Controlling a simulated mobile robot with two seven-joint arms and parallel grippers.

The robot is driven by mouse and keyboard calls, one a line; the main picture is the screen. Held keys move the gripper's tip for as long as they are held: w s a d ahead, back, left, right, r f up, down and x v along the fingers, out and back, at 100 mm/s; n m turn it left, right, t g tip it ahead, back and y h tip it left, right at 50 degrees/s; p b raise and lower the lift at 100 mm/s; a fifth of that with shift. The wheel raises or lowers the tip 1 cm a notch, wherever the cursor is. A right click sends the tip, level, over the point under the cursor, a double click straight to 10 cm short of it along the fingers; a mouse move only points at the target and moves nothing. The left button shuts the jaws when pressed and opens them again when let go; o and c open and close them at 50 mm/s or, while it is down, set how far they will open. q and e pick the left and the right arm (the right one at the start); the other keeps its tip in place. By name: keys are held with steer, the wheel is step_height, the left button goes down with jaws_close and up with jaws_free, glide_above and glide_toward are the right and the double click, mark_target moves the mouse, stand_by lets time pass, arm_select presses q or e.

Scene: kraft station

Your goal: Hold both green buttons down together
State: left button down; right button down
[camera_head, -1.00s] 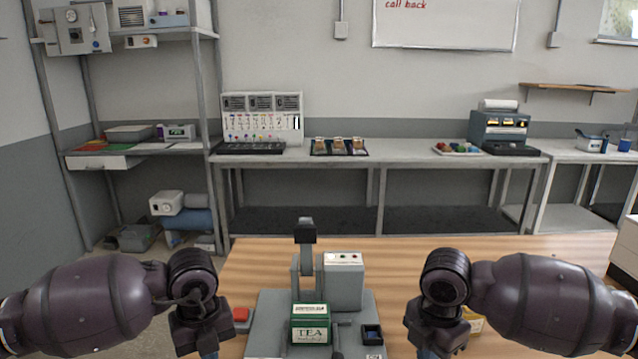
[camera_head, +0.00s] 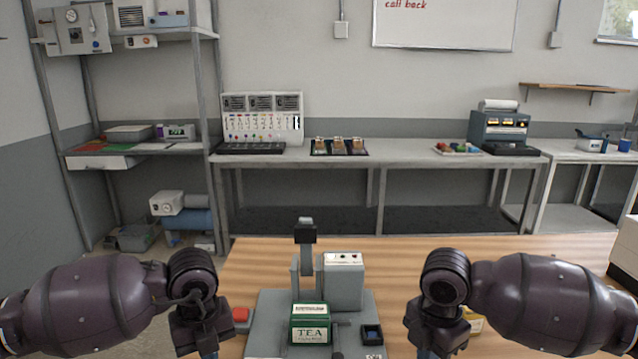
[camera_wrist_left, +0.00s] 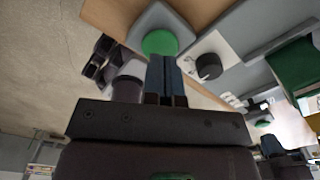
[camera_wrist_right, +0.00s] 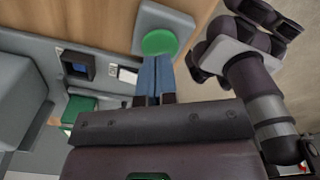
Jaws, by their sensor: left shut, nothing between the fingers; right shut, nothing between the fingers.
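In the left wrist view a round green button (camera_wrist_left: 160,42) sits on a grey box. My left gripper (camera_wrist_left: 165,60) is shut and empty, with its blue fingertips at the button's lower edge. In the right wrist view another round green button (camera_wrist_right: 159,42) sits on a grey box. My right gripper (camera_wrist_right: 155,60) is shut and empty, its fingertips at that button's lower edge. I cannot tell whether either fingertip touches or presses its button. In the head view both buttons are hidden, and the left gripper (camera_head: 208,353) and right gripper (camera_head: 428,353) run off the bottom edge.
Between my arms stands a grey press-like machine (camera_head: 268,325) with a green TEA box (camera_head: 311,323) and a grey control box (camera_head: 343,285). A red block (camera_head: 240,315) lies left of it. The wooden table (camera_head: 400,255) is clear behind. A black knob (camera_wrist_left: 208,66) is near the left gripper.

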arm_select(q)
steer(key=shift+f, duration=1.05)
arm_select(e)
steer(key=shift+f, duration=1.1)
stand_by(0.6)
arm_select(q)
steer(key=shift+f, duration=0.3)
arm_select(e)
steer(key=shift+f, duration=0.3)
arm_select(q)
steer(key=shift+f, duration=0.1)
arm_select(e)
steer(key=shift+s+f, duration=0.2)
steer(key=shift+f, duration=0.05)
stand_by(1.8)
